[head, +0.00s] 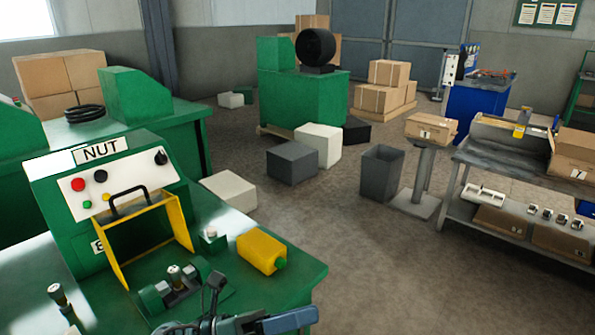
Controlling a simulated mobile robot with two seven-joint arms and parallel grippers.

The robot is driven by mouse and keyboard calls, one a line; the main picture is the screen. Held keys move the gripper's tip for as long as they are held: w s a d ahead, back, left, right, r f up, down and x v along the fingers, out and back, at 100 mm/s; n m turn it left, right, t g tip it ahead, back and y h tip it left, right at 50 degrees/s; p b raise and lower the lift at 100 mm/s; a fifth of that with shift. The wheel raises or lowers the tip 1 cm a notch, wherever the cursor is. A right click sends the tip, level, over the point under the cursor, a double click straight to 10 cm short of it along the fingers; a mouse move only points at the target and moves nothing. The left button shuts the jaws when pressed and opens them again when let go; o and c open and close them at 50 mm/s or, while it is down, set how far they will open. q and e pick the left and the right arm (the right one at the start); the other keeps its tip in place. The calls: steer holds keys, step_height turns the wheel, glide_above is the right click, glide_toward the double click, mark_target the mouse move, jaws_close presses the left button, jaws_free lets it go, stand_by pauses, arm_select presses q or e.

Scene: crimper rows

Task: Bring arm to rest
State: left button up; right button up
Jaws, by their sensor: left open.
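My left gripper (282,318) shows at the bottom edge of the head view, low over the front of the green bench (300,268). It is open, and I see nothing between its jaws. Part of it is cut off by the picture's lower edge. My right gripper is not in view.
The green NUT machine (60,180) with a raised yellow guard (181,222) stands left of my gripper. A grey bin (380,172), a pedestal with a carton (431,127) and a shelf table (466,152) stand to the right. Brown floor between is open.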

arm_select(q)
steer(key=w+a+f+n+t+y, duration=0.1)
steer(key=a+f+n+t+y, duration=0.45)
steer(key=n, duration=0.75)
steer(key=w+a+f+n+t+y, duration=0.25)
steer(key=n+t+y, duration=0.45)
steer(key=n, duration=0.6)
steer(key=s+a+f+n+g+y, duration=0.2)
steer(key=s+a+f+n, duration=0.1)
steer(key=s+f+n, duration=0.3)
steer(key=s+a+f+n+g+y+p, duration=0.1)
steer(key=s+a+f+n+g+y, duration=0.1)
steer(key=s+f+n, duration=0.4)
step_height(320, 180, down, 4)
steer(key=shift+a+r+n+g, duration=0.2)
steer(key=shift+a+n+g, duration=0.4)
steer(key=shift+a, duration=0.1)
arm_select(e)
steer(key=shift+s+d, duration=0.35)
arm_select(q)
steer(key=shift+y, duration=0.25)
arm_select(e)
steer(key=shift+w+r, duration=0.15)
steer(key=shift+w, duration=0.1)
arm_select(q)
steer(key=shift+c, duration=0.5)
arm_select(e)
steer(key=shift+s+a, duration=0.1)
